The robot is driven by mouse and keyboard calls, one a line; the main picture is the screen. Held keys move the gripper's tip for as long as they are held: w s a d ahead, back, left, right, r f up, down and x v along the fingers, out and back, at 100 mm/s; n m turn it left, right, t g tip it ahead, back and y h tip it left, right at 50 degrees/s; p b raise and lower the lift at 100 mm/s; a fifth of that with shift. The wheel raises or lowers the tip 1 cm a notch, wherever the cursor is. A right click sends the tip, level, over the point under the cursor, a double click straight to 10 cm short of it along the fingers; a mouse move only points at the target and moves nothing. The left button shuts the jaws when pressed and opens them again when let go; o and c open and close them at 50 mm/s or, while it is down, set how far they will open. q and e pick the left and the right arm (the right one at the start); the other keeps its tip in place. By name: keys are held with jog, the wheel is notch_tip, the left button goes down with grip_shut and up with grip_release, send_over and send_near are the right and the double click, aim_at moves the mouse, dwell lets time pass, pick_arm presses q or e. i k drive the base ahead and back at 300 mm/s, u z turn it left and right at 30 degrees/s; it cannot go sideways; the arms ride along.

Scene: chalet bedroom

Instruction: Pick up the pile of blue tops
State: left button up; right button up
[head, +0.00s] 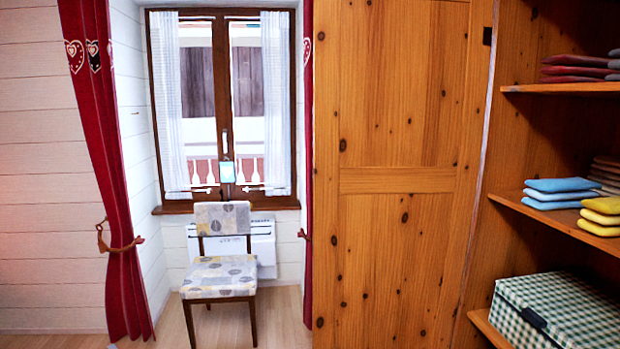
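A small pile of folded blue tops (561,193) lies on the middle shelf (542,214) of the open wooden wardrobe at the right. It sits near the shelf's front edge. A pile of yellow tops (602,215) lies just to its right and nearer to me, cut by the picture edge. A brown pile (607,170) lies behind and to the right. Neither of my grippers shows in the head view.
Dark red folded clothes (578,68) lie on the upper shelf. A green checked box (562,312) stands on the lower shelf. A wooden door panel (395,120) stands left of the shelves. A patterned chair (221,275) stands before the window, with bare floor around it.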

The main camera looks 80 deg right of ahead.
aim_at(545, 195)
jog(key=z, duration=0.15)
jog(key=i, duration=0.25)
jog(key=z, duration=2.7)
jog(key=i, duration=0.2)
jog(key=z, duration=1.2)
jog(key=k, duration=0.5)
jog(key=z, duration=0.25)
jog(key=i, duration=0.5)
jog(key=u, duration=0.4)
jog(key=k, duration=0.3)
jog(key=z, duration=0.4)
